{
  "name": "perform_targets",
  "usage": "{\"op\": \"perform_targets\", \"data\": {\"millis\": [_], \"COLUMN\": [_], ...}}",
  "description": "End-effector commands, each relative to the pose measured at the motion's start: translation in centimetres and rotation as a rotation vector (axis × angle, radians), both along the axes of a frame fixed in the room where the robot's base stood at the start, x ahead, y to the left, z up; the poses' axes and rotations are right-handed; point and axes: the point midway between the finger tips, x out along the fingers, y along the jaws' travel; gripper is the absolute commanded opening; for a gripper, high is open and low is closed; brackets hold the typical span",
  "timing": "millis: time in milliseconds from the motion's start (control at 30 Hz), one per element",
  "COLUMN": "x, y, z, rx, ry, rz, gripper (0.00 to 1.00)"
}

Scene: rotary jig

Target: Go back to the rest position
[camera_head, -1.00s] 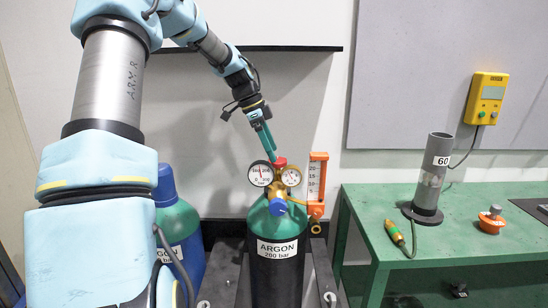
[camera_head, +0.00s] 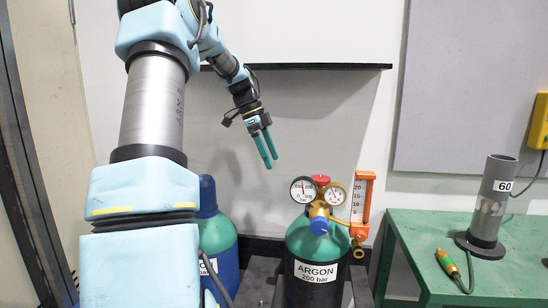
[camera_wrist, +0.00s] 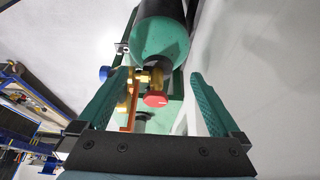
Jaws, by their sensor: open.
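My gripper (camera_head: 267,148) is open and empty in the head view. Its two green fingers point down and to the right, up and to the left of the argon cylinder (camera_head: 315,270). The cylinder stands upright, with a brass regulator (camera_head: 319,208), two round gauges, a red knob (camera_head: 320,180) and an orange flowmeter (camera_head: 362,200) on top. In the wrist view the red knob (camera_wrist: 156,99) and the green cylinder shoulder (camera_wrist: 160,45) show beyond the gap between the open fingers (camera_wrist: 155,105). Nothing lies between the fingers.
A blue and green cylinder (camera_head: 216,240) stands to the left, partly behind my arm. A dark shelf (camera_head: 320,67) runs along the wall above. A green bench (camera_head: 410,240) at the right holds a grey tube marked 60 (camera_head: 490,210) and a small handheld device (camera_head: 447,262).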

Motion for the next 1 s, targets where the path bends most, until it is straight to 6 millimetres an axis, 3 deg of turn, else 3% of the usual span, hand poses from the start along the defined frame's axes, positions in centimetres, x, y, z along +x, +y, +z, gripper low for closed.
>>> {"op": "perform_targets", "data": {"millis": [233,367,600,800,1000], "x": [-0.6,-2.9,-11.4,-19.3,-24.5], "y": [-0.1,-0.2,2.1,5.0,6.6], "z": [-0.5,-2.3,-7.6,-11.0,-12.8], "rx": [0.022,0.094,0.262,0.282,0.243], "ry": [0.012,0.055,0.121,0.138,0.162], "rz": [0.041,0.204,0.803,1.291,1.588], "gripper": [1.00,1.00,1.00,1.00,1.00]}}
